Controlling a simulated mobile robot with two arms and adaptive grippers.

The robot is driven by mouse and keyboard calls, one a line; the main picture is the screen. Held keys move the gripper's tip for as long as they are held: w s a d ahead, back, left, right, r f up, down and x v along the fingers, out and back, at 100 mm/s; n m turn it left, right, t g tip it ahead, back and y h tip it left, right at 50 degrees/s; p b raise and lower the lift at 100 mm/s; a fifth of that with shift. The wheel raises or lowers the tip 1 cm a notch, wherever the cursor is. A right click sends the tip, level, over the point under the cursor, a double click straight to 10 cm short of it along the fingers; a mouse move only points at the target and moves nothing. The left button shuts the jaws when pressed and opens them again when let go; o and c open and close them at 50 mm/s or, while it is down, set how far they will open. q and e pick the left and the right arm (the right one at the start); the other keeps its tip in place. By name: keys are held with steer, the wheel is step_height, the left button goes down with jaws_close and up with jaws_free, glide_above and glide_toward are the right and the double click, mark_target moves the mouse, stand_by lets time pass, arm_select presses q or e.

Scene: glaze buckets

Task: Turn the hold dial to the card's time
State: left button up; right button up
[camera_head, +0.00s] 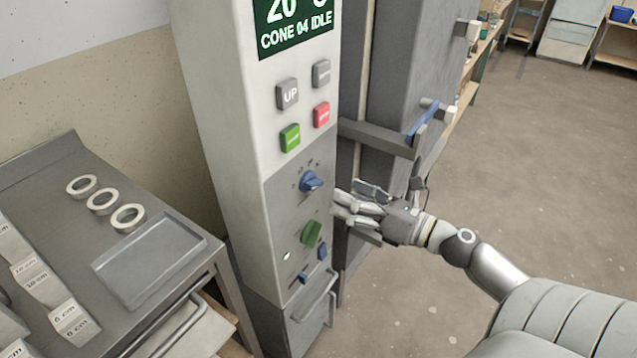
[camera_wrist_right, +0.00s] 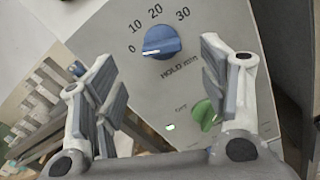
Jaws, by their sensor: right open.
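The blue hold dial (camera_head: 311,181) is on the grey lower panel of the kiln controller. In the right wrist view the hold dial (camera_wrist_right: 161,41) has marks 0, 10, 20 and 30 around it and "HOLD min" below; its white pointer line lies toward the 0. My right gripper (camera_head: 352,205) is open and empty, to the right of the panel. In the right wrist view its fingers (camera_wrist_right: 158,85) stand either side of the space below the dial, apart from it. No card is clearly in view. My left gripper is not in view.
A kiln handle (camera_head: 422,122) juts out at right. A bench (camera_head: 150,190) stands left.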

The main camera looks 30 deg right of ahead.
mark_target(319, 184)
steer(key=p+x, duration=0.1)
steer(key=x, duration=0.6)
steer(key=shift+w+a, duration=0.1)
steer(key=shift+w, duration=0.25)
steer(key=c, duration=1)
steer(key=shift+p, duration=0.3)
